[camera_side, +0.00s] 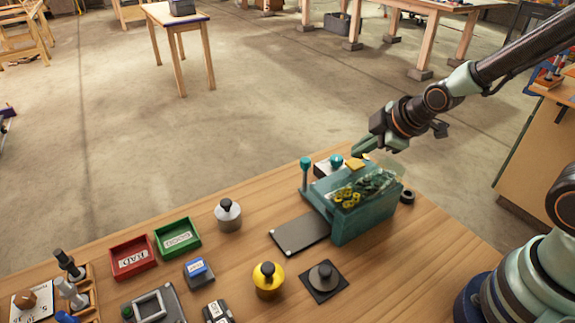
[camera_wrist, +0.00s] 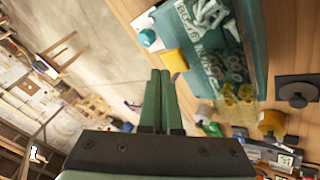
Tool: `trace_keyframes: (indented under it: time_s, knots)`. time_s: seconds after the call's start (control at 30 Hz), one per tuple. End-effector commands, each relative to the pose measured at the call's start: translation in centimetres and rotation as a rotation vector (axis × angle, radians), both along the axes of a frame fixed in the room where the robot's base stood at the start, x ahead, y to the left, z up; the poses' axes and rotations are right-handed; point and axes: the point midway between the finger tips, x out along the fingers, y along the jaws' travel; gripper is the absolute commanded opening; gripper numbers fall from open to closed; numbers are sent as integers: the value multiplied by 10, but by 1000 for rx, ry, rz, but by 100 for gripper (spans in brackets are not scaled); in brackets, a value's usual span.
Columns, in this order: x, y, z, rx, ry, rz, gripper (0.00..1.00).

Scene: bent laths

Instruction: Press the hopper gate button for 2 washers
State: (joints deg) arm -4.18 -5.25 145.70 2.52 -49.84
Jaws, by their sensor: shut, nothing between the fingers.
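The teal hopper (camera_side: 362,222) stands on the bench with a clear top. In the wrist view the hopper (camera_wrist: 196,42) shows pale screws, dark nuts and yellow washers (camera_wrist: 238,92) in separate sections. A teal button (camera_side: 337,160) sits on a white block behind the hopper; the button also shows in the wrist view (camera_wrist: 148,38). A yellow tab (camera_side: 357,163) is beside it, also seen in the wrist view (camera_wrist: 174,61). My gripper (camera_side: 360,151) is shut and empty, just above the tab and button. Contact cannot be told. In the wrist view the fingertips (camera_wrist: 160,74) are together.
A teal-topped post (camera_side: 305,166) stands at the hopper's left. A dark plate (camera_side: 300,236) lies before it. Red (camera_side: 132,257) and green (camera_side: 178,237) trays, a grey knobbed weight (camera_side: 228,215) and a yellow one (camera_side: 267,280) stand further left and in front. A black ring (camera_side: 407,196) lies right.

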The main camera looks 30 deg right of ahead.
Motion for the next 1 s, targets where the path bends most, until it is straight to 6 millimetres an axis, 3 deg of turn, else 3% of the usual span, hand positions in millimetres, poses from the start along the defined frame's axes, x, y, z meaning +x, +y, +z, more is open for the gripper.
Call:
trace_keyframes:
  time_s: [0.6,1.0]
  knots:
    - [1,0,46,1,-4,0,0]
    - [0,0,50,0,-1,0,0]
